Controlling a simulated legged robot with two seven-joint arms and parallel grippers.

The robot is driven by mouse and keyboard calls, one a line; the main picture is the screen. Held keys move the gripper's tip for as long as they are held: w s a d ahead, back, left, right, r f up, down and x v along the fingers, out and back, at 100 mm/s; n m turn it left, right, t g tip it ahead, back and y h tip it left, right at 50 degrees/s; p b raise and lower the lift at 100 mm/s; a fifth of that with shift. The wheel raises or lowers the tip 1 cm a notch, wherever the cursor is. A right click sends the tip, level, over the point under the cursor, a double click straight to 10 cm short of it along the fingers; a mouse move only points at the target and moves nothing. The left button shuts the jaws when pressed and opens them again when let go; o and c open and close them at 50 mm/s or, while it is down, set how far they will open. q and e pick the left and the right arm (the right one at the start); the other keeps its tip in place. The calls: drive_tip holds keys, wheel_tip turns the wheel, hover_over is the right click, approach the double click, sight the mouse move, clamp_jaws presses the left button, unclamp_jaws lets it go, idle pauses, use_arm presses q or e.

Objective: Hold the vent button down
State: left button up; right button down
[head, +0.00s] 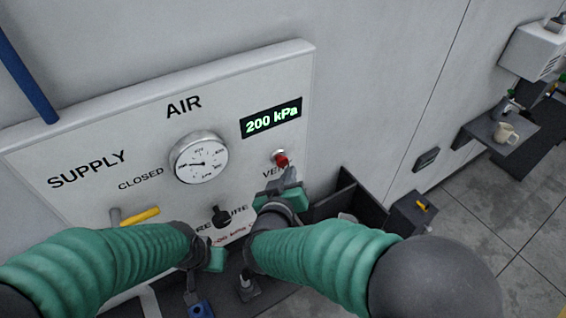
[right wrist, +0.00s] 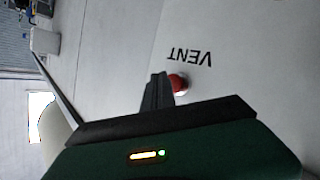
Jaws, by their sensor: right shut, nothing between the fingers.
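The red vent button (head: 281,160) sits on the white air panel (head: 75,205), just above the partly hidden VENT label. It also shows in the right wrist view (right wrist: 178,83), beside the fingertips. My right gripper (head: 290,174) is shut and empty, its tips right at the button's lower edge. In the right wrist view its fingers (right wrist: 157,88) overlap the button's side. I cannot tell whether they touch it or whether it is pressed in. The display (head: 271,118) reads 200 kPa. My left gripper (head: 213,260) is low in front of the panel; its fingers are not clear.
A round gauge (head: 201,158), a yellow-handled supply valve (head: 138,215) at CLOSED and a black pressure knob (head: 221,214) are on the panel. A dark tray (head: 347,192) lies below.

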idle(0.6)
drive_tip(key=shift+w+a+r+p, duration=0.15)
drive_tip(key=shift+w+p, duration=0.15)
drive_tip(key=shift+p, duration=0.15)
drive_tip(key=shift+w+a+p, duration=0.3)
drive_tip(key=shift+w, duration=0.1)
idle(0.6)
idle(0.5)
drive_tip(key=shift+s+d, duration=0.5)
drive_tip(key=shift+s, duration=0.25)
